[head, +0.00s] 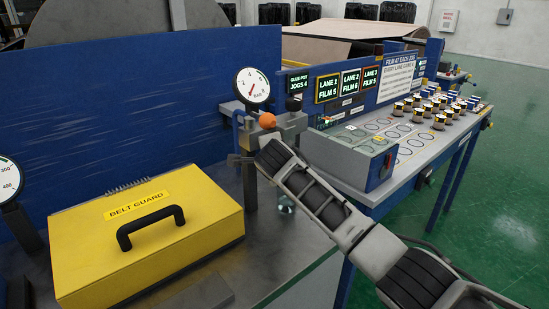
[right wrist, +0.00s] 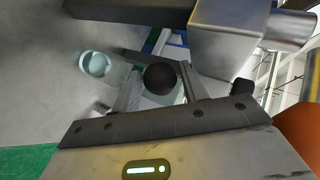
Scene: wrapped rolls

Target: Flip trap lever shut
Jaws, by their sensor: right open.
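A trap assembly with a grey metal block (head: 262,134) stands below a round pressure gauge (head: 252,86). It carries an orange ball (head: 267,121), also at the right edge of the right wrist view (right wrist: 300,125). A clear glass bowl (head: 286,204) shows below my right arm, and a round glass piece (right wrist: 95,64) shows in the right wrist view. My right gripper (head: 243,160) is beside the block. In the right wrist view, its open fingers (right wrist: 161,74) have a black ball knob (right wrist: 160,78) between them. I cannot tell whether they touch it. My left gripper is out of view.
A yellow belt guard box (head: 150,240) with a black handle sits on the metal bench at left. A blue panel (head: 140,90) rises behind it. A lane console (head: 350,150) and several wrapped rolls (head: 440,122) on a table stand at right.

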